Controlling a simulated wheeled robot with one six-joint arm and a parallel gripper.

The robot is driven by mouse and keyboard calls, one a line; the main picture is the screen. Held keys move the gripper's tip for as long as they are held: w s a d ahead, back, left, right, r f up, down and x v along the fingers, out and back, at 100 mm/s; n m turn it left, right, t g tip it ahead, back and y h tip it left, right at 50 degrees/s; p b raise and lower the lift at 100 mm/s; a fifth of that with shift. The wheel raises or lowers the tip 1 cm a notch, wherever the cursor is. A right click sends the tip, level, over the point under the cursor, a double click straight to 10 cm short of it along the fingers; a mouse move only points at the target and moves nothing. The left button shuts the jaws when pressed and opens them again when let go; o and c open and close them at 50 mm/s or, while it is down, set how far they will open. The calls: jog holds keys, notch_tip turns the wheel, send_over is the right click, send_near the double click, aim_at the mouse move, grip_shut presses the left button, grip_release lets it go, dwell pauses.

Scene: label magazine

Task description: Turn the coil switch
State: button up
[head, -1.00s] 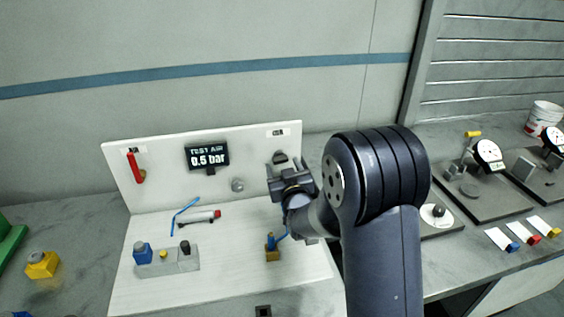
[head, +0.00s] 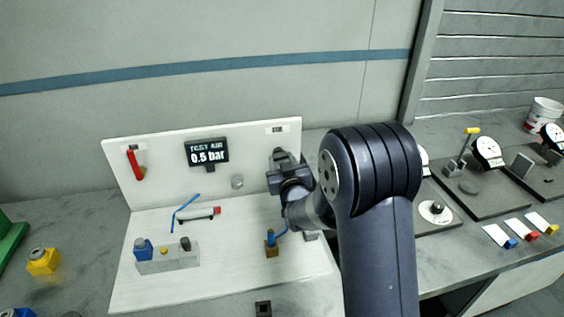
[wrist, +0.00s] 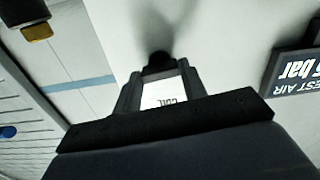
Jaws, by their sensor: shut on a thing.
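The coil switch is a small dark knob (wrist: 158,58) on the upright white panel (head: 118,160). In the wrist view it shows at the tips of my gripper (wrist: 158,74), between the two fingers. My gripper is shut on it. A white label reading COIL (wrist: 166,103) shows upside down between the fingers. In the head view my gripper (head: 280,160) is against the right part of the panel, below the small label (head: 277,129), and hides the switch.
A display (head: 207,153) reads 0.5 bar, with a red lever (head: 135,164) to its left. A grey block with a blue knob (head: 143,249) and a brass fitting with a blue tube (head: 271,244) are on the white base. Gauge stands (head: 487,150) are at right.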

jog(key=shift+f+m+b, duration=0.2)
jog(key=shift+m+b, duration=0.1)
jog(key=shift+b, duration=0.45)
jog(key=shift+c, duration=0.2)
jog(key=shift+r+m+b, duration=0.15)
jog(key=shift+m+b, duration=0.35)
jog(key=shift+b, duration=0.2)
jog(key=o, duration=1)
jog(key=b+v, duration=0.2)
jog(key=v, duration=0.8)
jog(key=shift+s, duration=0.4)
jog(key=shift+w, duration=0.1)
